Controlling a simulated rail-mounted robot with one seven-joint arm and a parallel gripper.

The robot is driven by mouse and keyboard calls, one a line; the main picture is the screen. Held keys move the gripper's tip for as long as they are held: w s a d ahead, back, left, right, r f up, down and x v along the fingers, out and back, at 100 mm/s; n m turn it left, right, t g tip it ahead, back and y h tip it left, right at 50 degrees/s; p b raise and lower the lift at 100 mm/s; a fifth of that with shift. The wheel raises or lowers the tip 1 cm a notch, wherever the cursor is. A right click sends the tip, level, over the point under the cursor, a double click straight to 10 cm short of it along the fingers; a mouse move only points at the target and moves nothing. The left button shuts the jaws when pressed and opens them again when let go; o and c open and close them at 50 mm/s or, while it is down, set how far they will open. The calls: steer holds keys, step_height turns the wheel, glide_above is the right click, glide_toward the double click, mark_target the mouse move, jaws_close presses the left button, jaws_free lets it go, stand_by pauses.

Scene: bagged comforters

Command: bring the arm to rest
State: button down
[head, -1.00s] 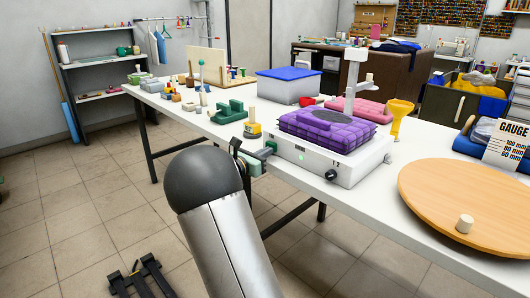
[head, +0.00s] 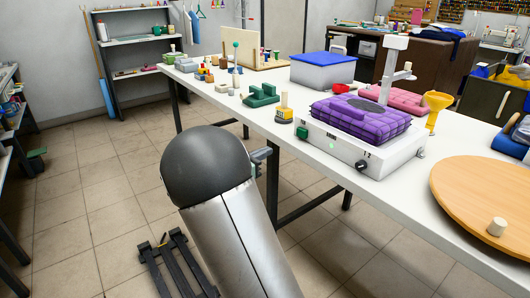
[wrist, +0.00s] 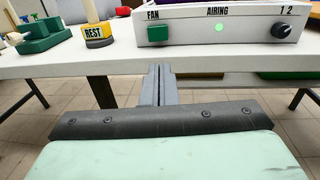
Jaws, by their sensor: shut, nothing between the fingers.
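My gripper (wrist: 158,85) is shut and empty in the wrist view. Its two fingers lie together and point at the table's front edge, below the white machine. In the head view my gripper (head: 262,154) shows only in part, behind my dark rounded arm link. It is in front of the table edge, apart from the machine. A yellow block marked REST (wrist: 98,32), with a pale post, stands on the table left of the machine; it also shows in the head view (head: 285,114).
The white airing machine (head: 345,152) has a green FAN switch (wrist: 158,33), a lit green lamp and a purple bagged comforter (head: 362,117) on top. A green block (head: 262,95) and a blue-lidded bin (head: 323,72) stand behind. The floor left of the table is mostly clear.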

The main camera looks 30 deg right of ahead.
steer(key=s+r+m+g+y+p, duration=0.35)
steer(key=s+m+p, duration=0.2)
steer(key=s, duration=0.35)
steer(key=s+a+r+m+y+p, duration=0.2)
steer(key=s+a+m+y+p, duration=0.4)
steer(key=s+a, duration=0.4)
steer(key=s+a+r+m+y+p, duration=0.3)
steer(key=s+a+m+y+p, duration=0.4)
steer(key=s, duration=0.5)
steer(key=a+m+y, duration=0.1)
steer(key=a+m, duration=0.1)
steer(key=a, duration=0.1)
steer(key=shift+s+a, duration=0.4)
steer(key=shift+d+r+g, duration=0.1)
steer(key=shift+g, duration=0.15)
